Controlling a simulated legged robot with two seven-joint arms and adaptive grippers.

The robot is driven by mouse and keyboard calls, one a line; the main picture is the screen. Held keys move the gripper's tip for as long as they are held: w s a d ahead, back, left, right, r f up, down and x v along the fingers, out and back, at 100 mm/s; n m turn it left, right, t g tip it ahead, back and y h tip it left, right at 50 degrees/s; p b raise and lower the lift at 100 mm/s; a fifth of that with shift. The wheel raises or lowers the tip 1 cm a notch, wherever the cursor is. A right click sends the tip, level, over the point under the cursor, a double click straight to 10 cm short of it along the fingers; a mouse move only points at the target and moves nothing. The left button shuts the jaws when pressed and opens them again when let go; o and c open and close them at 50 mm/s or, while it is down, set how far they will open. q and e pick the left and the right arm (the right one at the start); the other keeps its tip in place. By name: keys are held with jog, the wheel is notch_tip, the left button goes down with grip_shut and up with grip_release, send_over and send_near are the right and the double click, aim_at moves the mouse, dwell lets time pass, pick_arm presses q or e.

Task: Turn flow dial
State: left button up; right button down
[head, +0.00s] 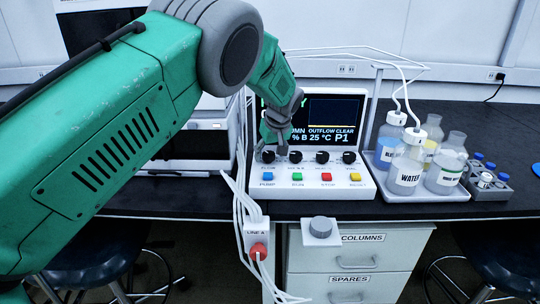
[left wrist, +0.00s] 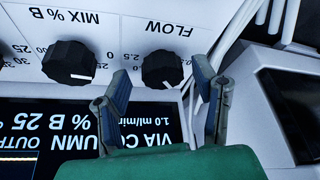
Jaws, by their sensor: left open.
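The FLOW dial (head: 268,156) is the leftmost black knob on the white control panel in the head view, partly covered by my left gripper (head: 270,143). In the left wrist view, which shows the panel upside down, the FLOW dial (left wrist: 162,69) lies between the fingertips of my left gripper (left wrist: 160,75). The gripper is open, one finger on each side of the dial. A gap shows beside the dial; I cannot tell how deep the fingers reach. The screen shows "1.0 ml/min". My right gripper is not in view.
The MIX % B dial (left wrist: 69,62) is beside it. Coloured buttons, including a blue one (head: 268,177), sit below the dials. White tubes and a red-knobbed box (head: 258,250) hang in front. A bottle tray (head: 420,195) stands right.

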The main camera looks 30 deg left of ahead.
pick_arm(q)
jog(key=shift+a, duration=0.25)
jog(key=c, duration=1.1)
jog(key=shift+c, duration=0.2)
